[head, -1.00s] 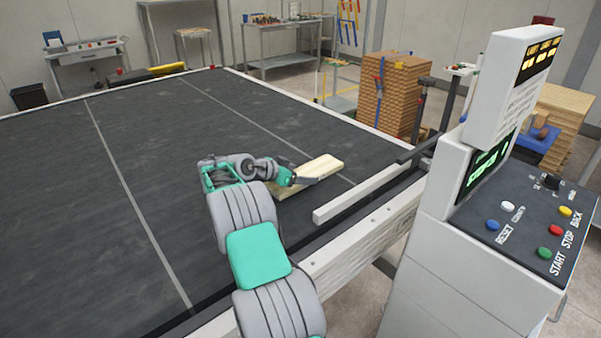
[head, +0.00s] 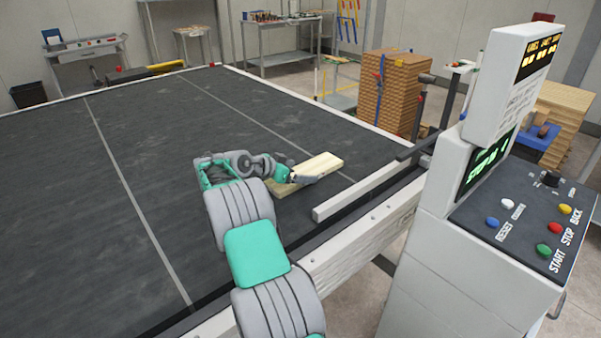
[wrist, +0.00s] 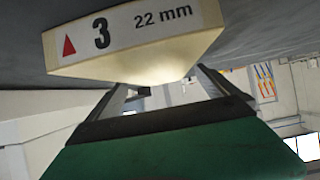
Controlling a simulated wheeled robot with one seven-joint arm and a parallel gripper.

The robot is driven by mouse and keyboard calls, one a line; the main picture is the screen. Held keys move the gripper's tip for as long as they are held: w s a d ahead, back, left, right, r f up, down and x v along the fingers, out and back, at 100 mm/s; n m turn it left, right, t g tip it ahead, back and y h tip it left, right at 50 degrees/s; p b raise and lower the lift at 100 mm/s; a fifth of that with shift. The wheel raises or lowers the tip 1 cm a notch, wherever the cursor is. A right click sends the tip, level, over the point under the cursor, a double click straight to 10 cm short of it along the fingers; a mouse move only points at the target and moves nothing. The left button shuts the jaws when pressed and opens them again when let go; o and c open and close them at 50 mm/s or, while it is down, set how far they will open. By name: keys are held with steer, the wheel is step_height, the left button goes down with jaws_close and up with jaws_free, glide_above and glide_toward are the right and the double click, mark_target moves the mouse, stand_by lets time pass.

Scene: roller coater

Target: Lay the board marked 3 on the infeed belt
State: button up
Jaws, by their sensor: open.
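The pale wooden board (head: 322,164) lies on the dark infeed belt (head: 150,160), left of the white guide rail. In the wrist view the board's near end (wrist: 140,35) carries a white label with a red triangle, "3" and "22 mm". My gripper (head: 306,178) is at the board's near end, low over the belt. In the wrist view its two fingers (wrist: 165,82) are spread apart under the labelled end; I cannot tell whether they touch it. My arm hides part of the board in the head view.
A white guide rail (head: 370,190) runs along the belt's right side. A control console (head: 490,200) with coloured buttons stands at the right. A wood stack (head: 392,95) stands beyond the belt. The belt's left and far parts are mostly clear.

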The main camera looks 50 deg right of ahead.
step_height(320, 180, up, 5)
steer(key=b, duration=0.1)
glide_above(274, 186)
steer(key=shift+r, duration=0.1)
